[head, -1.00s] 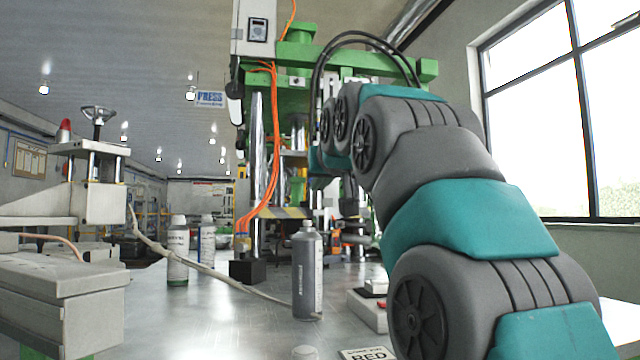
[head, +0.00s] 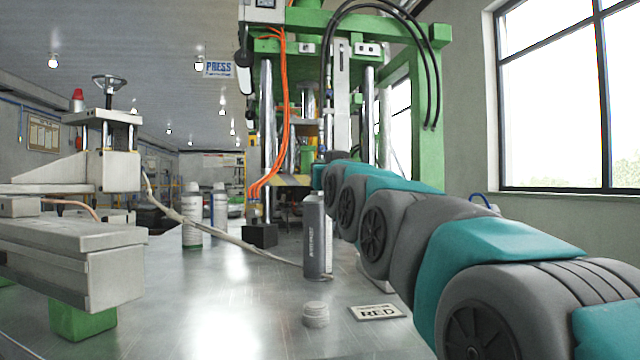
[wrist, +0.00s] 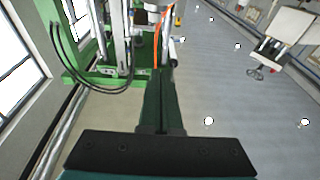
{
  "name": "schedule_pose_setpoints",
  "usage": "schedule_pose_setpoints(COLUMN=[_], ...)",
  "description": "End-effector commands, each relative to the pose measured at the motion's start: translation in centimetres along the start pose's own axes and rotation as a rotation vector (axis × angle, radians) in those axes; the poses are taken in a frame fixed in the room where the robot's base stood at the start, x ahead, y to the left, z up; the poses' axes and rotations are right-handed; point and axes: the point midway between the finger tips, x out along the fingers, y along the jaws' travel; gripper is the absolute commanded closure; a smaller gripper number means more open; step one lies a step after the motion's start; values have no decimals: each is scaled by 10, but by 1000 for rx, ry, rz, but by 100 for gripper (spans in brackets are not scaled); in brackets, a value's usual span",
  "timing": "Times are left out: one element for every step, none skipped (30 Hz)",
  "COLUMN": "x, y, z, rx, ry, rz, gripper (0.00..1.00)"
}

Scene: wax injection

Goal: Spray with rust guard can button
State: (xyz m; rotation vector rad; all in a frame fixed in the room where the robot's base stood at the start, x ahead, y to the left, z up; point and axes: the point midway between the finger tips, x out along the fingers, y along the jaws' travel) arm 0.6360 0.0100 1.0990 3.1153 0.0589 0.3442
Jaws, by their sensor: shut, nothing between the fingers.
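A grey spray can (head: 316,240) stands upright on the metal table in the head view; its label is too small to read. Two white cans, a nearer one (head: 192,222) and a farther one (head: 220,212), stand at the left, and I cannot tell which can is the rust guard. My gripper (wrist: 162,88) is shut and empty in the wrist view, its dark fingers together. In the head view my arm's far end is close to the grey can's top and partly covers it. Contact cannot be told. No can shows in the wrist view.
A black block (head: 260,236) and a pale hose lie behind. A grey machine (head: 85,265) stands left, a green press (head: 428,120) behind.

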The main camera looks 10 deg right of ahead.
Motion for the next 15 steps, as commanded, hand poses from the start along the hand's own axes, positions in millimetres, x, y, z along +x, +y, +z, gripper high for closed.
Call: schedule_pose_setpoints(x=[-3,-5,-7,-8,-10,-12,-13,-14,-16,-16,-17,-17,-18,-18,-18], y=[2,2,4,4,5,6,7,8,8,9,9,9,10,10,10], z=[6,10,11,12,14,16,17,18,18,18,17,17,17,17,18], rx=[1,1,1,1,1,2,1,1,1,1,1,0,1,0,0], ry=[20,30,50,61,70,83,90,96,104,110,115,118,119,120,121], rz=[6,9,15,18,22,26,29,31,34,35,37,38,39,39,39], gripper=[100,100,100,100,100,100,100,100,100,100,100,100,100,100,100])
